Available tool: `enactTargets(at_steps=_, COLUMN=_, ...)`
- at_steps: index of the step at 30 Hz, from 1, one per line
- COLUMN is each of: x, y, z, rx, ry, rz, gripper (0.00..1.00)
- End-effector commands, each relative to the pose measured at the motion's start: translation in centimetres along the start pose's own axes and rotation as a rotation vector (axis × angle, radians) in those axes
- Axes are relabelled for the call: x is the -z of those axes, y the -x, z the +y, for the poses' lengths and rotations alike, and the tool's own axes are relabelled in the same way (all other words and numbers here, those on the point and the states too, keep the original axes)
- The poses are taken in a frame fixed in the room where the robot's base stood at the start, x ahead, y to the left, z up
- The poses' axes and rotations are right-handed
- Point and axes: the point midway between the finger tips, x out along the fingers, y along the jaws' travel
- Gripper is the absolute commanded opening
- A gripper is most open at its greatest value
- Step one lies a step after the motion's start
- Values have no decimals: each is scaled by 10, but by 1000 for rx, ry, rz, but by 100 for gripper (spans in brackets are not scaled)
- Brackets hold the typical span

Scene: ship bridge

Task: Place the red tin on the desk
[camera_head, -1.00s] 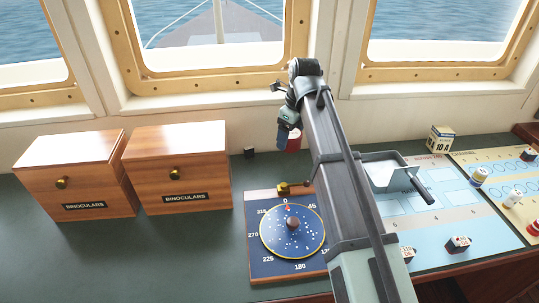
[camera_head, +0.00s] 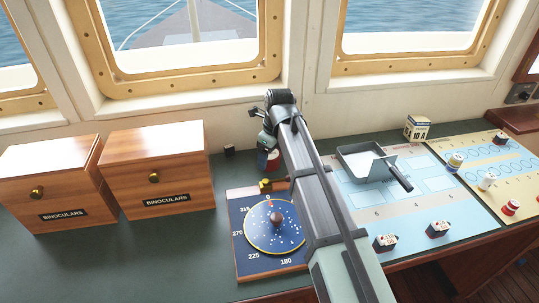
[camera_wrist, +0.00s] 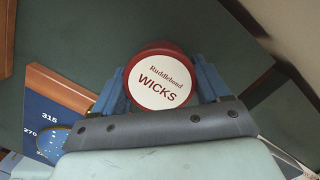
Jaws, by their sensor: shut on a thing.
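My gripper (camera_head: 265,146) is at the back of the dark green desk (camera_head: 150,252), pointing down, with its blue fingers on both sides of the red tin (camera_head: 274,162). In the wrist view the tin (camera_wrist: 160,80) shows its round white lid marked "WICKS", with a finger against each side. In the head view the tin is partly hidden by the gripper and arm. It appears upright and at or just above the desk top; I cannot tell whether its base touches.
The blue compass board (camera_head: 270,240) lies just in front of the tin. Two wooden binocular boxes (camera_head: 155,175) stand left, and a small black block (camera_head: 229,150) beside the tin. A metal pan (camera_head: 366,162) and game charts lie right. The wall is close behind.

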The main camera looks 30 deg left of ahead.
Motion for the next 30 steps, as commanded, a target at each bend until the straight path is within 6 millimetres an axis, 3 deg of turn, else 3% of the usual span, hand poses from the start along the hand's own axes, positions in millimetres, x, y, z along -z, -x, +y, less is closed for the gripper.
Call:
enactTargets(at_steps=6, x=0, y=-3, z=0, rx=-1, ry=0, rz=0, gripper=41)
enactTargets(at_steps=7, x=0, y=-3, z=0, rx=0, ry=0, rz=0, gripper=78)
enactTargets(at_steps=14, x=0, y=-2, z=0, rx=-1, ry=0, rz=0, gripper=100)
enactTargets(at_steps=23, x=0, y=0, z=0, rx=0, ry=0, rz=0, gripper=100)
enactTargets(at_steps=30, x=-1, y=26, z=0, rx=1, ry=0, rz=-1, gripper=100)
